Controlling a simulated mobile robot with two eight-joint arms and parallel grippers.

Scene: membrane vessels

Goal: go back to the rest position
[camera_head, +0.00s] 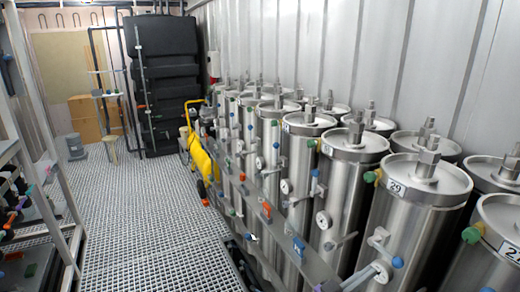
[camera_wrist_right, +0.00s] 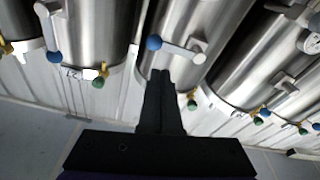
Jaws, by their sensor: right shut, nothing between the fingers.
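My right gripper (camera_wrist_right: 160,78) shows in the right wrist view as a dark body with its two fingers together, shut and empty. Its fingertips overlap the picture of a steel vessel (camera_wrist_right: 180,25) with a blue-knobbed handle (camera_wrist_right: 154,43). I cannot tell the distance between them. In the head view I cannot make out the right gripper clearly. My left gripper is not in view.
A row of steel membrane vessels (camera_head: 398,205) with valves lines the right side. A black tank (camera_head: 165,80) stands at the far end. A rack (camera_head: 45,190) stands left. The grated floor (camera_head: 150,210) between is clear.

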